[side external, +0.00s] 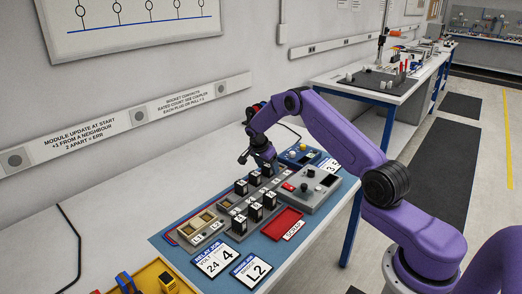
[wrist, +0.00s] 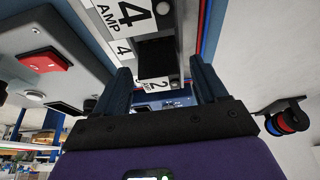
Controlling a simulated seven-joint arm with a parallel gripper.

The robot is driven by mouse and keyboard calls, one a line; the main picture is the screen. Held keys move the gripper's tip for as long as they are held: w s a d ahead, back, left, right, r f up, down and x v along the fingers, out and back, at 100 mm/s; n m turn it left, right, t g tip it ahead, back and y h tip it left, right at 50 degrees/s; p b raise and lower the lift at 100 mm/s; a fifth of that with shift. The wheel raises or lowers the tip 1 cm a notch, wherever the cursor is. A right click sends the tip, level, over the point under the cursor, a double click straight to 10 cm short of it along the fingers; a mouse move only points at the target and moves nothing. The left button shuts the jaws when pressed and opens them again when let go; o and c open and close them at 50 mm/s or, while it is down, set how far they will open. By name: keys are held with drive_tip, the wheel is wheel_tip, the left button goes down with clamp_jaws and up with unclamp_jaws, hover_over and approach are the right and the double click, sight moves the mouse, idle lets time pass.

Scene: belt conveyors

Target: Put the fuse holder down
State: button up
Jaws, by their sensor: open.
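My gripper (side external: 262,158) is at the far end of the grey module board (side external: 213,234) in the side view, pointing down. In the wrist view its two dark blue fingers (wrist: 162,78) are apart. A black block (wrist: 155,53) with a white label reading 2 shows between and beyond the fingers, with gaps at its sides; it seems to be the fuse holder. A white label reading 4 AMP (wrist: 127,14) is beside it. In the side view the gripper partly hides this spot, and I cannot tell how the block is seated.
Several black modules (side external: 239,223) stand in rows on the board, with tan sockets (side external: 187,230) at its left. A red scrap tray (side external: 283,223), a grey control box (side external: 309,189) and a blue box (side external: 300,154) are close by. Job cards (side external: 217,259) lie in front.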

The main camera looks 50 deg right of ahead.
drive_tip(key=v, duration=1.7)
drive_tip(key=s+a+r+n+t+y, duration=0.1)
drive_tip(key=s+a+r+n, duration=0.1)
drive_tip(key=a+n, duration=0.35)
drive_tip(key=s+a+r+n, duration=0.2)
drive_tip(key=s+a, duration=0.1)
drive_tip(key=a, duration=0.6)
drive_tip(key=s+a+r+n+y, duration=0.1)
drive_tip(key=s+a+n, duration=0.35)
drive_tip(key=s, duration=0.35)
drive_tip(key=s+a+r+n+y, duration=0.1)
drive_tip(key=s+a+n, duration=0.35)
drive_tip(key=s, duration=0.35)
drive_tip(key=s+a+r+n+y, duration=0.1)
drive_tip(key=s+a+n, duration=0.2)
drive_tip(key=s+n, duration=0.4)
drive_tip(key=s+d+f+n, duration=0.2)
drive_tip(key=s+n, duration=0.5)
drive_tip(key=s, duration=0.9)
drive_tip(key=shift+d+f+g+y, duration=0.2)
drive_tip(key=shift+d+g+y, duration=0.2)
drive_tip(key=shift+d, duration=0.2)
